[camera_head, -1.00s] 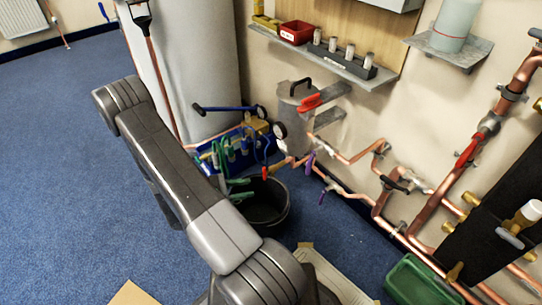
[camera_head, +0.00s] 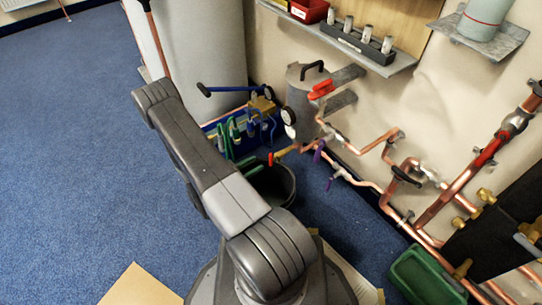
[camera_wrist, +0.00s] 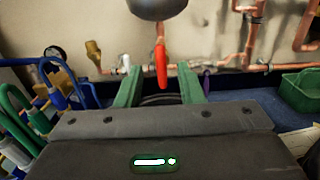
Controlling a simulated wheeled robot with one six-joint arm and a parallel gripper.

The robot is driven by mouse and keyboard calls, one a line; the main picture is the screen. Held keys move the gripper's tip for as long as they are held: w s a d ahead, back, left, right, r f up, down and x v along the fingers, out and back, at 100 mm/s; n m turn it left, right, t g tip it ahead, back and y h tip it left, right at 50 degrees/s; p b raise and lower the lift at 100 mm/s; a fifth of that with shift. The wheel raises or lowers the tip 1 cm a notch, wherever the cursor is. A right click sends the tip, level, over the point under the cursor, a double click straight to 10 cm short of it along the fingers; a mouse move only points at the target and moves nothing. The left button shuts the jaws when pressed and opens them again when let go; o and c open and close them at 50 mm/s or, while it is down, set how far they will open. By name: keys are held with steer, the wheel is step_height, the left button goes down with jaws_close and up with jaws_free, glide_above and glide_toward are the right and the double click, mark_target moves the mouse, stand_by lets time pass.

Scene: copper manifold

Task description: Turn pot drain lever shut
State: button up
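The grey pot (camera_head: 300,98) with a black top handle stands against the wall. Its rounded underside (camera_wrist: 157,8) fills the top of the wrist view. The red drain lever (camera_wrist: 161,66) hangs below it, pointing down. In the head view a small red lever (camera_head: 271,159) shows low by the pot, beside a brass fitting. My gripper (camera_wrist: 160,84) is open, its green fingers apart on either side of the lever's lower end in the picture. I see no contact, and depth between them is unclear. In the head view my arm largely hides the gripper.
A black bucket (camera_head: 283,190) stands below the drain. Hoses and tools (camera_wrist: 35,105) crowd the left. Copper pipes (camera_head: 385,195) with valves run along the wall at right, above a green crate (camera_head: 418,275). Open blue carpet (camera_head: 85,160) lies at left.

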mark_target(269, 156)
steer(key=b+x, duration=0.1)
steer(key=x, duration=0.7)
jaws_close()
